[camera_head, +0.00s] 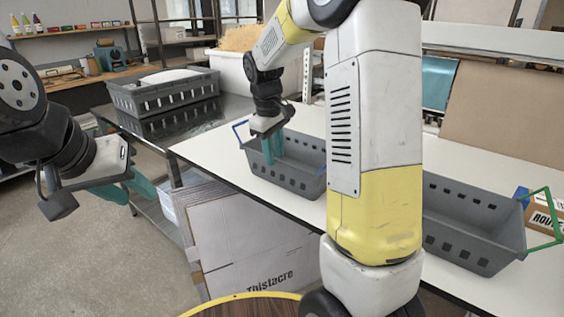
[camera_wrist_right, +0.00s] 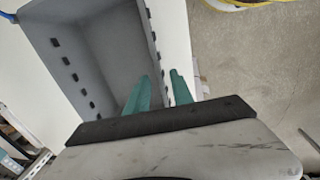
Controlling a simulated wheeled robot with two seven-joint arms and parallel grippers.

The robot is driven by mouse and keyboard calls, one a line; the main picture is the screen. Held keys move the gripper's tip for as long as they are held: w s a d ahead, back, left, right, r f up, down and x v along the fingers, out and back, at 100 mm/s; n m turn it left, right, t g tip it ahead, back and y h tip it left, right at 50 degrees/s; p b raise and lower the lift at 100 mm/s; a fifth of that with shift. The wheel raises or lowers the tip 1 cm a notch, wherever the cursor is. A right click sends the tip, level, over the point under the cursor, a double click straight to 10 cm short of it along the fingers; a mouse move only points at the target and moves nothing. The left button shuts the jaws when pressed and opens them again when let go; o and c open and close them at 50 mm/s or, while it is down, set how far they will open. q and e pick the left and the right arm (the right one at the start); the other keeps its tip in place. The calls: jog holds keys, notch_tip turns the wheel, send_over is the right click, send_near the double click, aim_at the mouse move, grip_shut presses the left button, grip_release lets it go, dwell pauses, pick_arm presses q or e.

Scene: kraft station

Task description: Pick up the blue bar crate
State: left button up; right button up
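My right gripper (camera_head: 271,150) points down at the crate's long side. In the right wrist view, one teal finger of it (camera_wrist_right: 158,88) is inside the crate (camera_wrist_right: 95,50) and the other outside, with the wall's rim between them and a gap showing. A bit of the blue bar (camera_wrist_right: 8,17) shows at the top left there. My left gripper (camera_head: 133,190) is open and empty, away from the table.
A grey crate with a green bar (camera_head: 470,222) stands at the table's right, beside a cardboard box (camera_head: 538,212). Another grey crate (camera_head: 165,95) is on the metal table at left. Cardboard sheets (camera_head: 245,240) lean under the white table. A white bin (camera_head: 235,72) stands behind.

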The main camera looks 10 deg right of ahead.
aim_at(279, 186)
jog(key=f, duration=0.5)
jog(key=d+f, duration=0.1)
jog(key=f, duration=0.1)
jog(key=shift+w+d+f, duration=0.1)
jog(key=shift+w+f, duration=0.25)
grip_shut()
jog(key=shift+r, duration=0.1)
dwell(1.0)
